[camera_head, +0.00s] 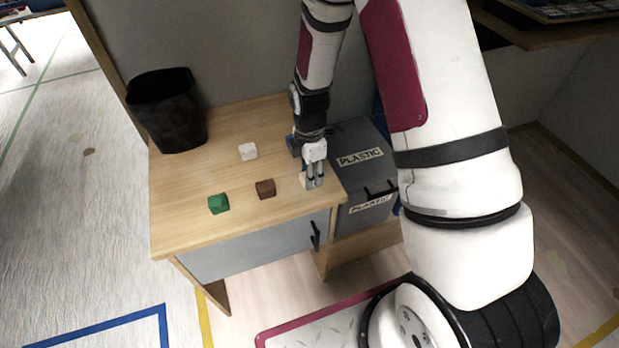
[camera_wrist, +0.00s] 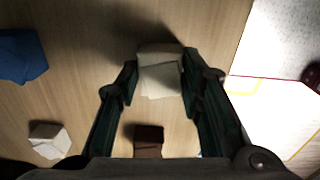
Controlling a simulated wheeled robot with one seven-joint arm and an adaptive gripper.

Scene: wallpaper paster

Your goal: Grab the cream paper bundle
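The cream paper bundle (camera_wrist: 160,80) sits between my fingertips in the wrist view, with no clear gap on either side. In the head view a small part of the bundle (camera_head: 303,178) shows at the left of the fingers, and the rest is hidden. My gripper (camera_head: 314,184) points down near the right front of the wooden desk (camera_head: 190,235). In the wrist view my gripper (camera_wrist: 160,72) appears shut on the bundle. I cannot tell whether the bundle is clear of the desktop.
A brown block (camera_head: 265,189), a white block (camera_head: 248,151) and a green block (camera_head: 218,203) lie left of my gripper. A blue object (camera_wrist: 22,55) is behind it. A black bin (camera_head: 166,110) stands at back left. Grey "PLASTIC" bins (camera_head: 362,140) stand right of the desk.

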